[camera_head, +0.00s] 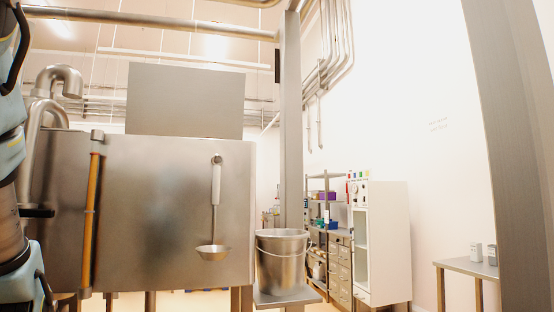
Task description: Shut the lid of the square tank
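The square tank (150,210) is a large brushed-metal box filling the left and middle of the view. Its lid (185,100) is a flat metal panel standing upright above the tank's top edge, so the lid is open. The top opening itself is hidden from this low view. My gripper is not in view; only part of my arm shows along the left edge, in front of the tank's left side.
A ladle (214,220) hangs on the tank's front. A metal bucket (282,262) stands on a small shelf right of the tank, beside a vertical post (290,120). Curved pipes (55,85) rise at the tank's left. A side table (468,267) stands far right.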

